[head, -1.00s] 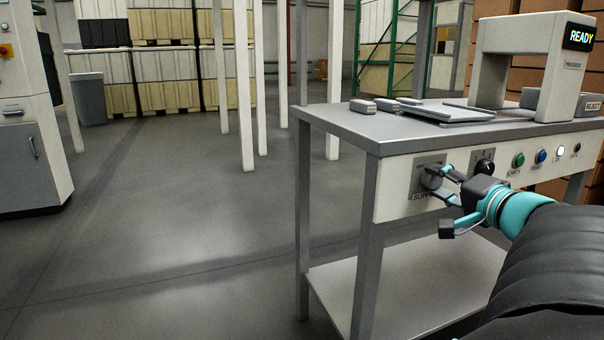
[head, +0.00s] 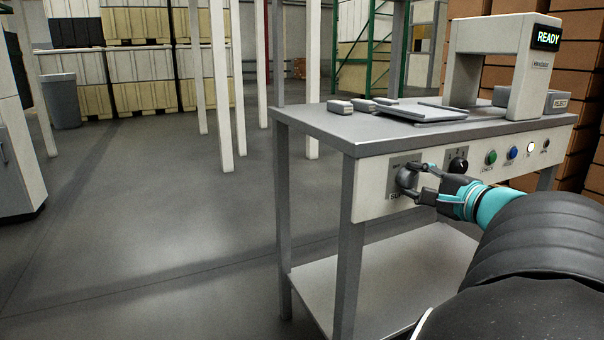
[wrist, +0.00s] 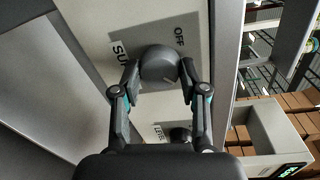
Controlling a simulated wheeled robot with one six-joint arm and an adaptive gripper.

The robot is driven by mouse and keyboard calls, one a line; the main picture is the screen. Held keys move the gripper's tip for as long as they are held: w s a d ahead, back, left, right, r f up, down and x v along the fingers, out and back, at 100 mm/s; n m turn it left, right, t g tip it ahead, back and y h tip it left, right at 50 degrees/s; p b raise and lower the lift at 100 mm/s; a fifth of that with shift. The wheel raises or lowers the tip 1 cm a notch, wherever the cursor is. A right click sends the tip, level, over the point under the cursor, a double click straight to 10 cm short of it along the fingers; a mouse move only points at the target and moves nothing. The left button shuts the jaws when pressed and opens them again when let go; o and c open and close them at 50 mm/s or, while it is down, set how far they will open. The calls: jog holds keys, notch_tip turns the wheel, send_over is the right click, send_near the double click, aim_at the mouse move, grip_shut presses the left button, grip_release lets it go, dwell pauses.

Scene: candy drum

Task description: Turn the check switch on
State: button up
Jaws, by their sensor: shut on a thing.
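My gripper (head: 423,182) is at the left end of the bench's front panel, shut on a large round grey knob (head: 406,178). In the wrist view the fingers (wrist: 159,75) press on opposite sides of this knob (wrist: 158,62). Its plate is lettered "OFF" on one side and "SUP…" on the other, the rest hidden. A smaller black knob (head: 458,165), on a plate lettered "LEVEL" in the wrist view, sits to its right. Further right are a green button (head: 491,157), a blue button (head: 512,153), a lit white one (head: 530,147) and a small dark switch (head: 545,145); their labels are hard to read.
The bench top (head: 330,120) carries small grey blocks (head: 340,106), a flat plate (head: 420,110) and a machine frame (head: 530,80) whose display (head: 547,38) reads "READY". A lower shelf (head: 370,280) is bare. The floor to the left is open.

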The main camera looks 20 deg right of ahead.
dwell(0.3)
jog(key=o, duration=1.2)
jog(key=shift+c, duration=0.2)
jog(key=shift+s, duration=0.2)
jog(key=s+r, duration=0.1)
jog(key=s, duration=1)
jog(key=shift+s+d, duration=0.25)
jog(key=shift+d, duration=0.2)
jog(key=shift+w, duration=0.1)
